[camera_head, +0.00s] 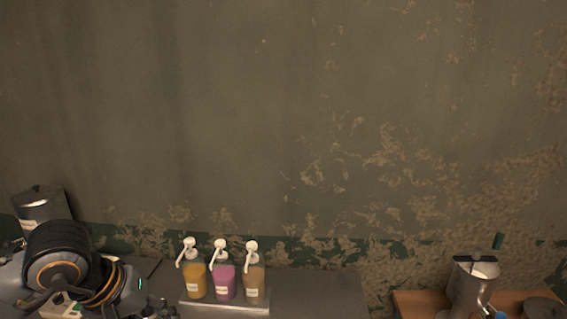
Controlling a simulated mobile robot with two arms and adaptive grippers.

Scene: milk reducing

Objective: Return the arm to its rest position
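My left arm (62,265) is folded in the lower left corner, with dark joints and orange rings. Its gripper fingers cannot be made out; the bottom edge of the picture cuts the arm off. My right arm and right gripper do not show.
The wooden surface (415,303) is at the right.

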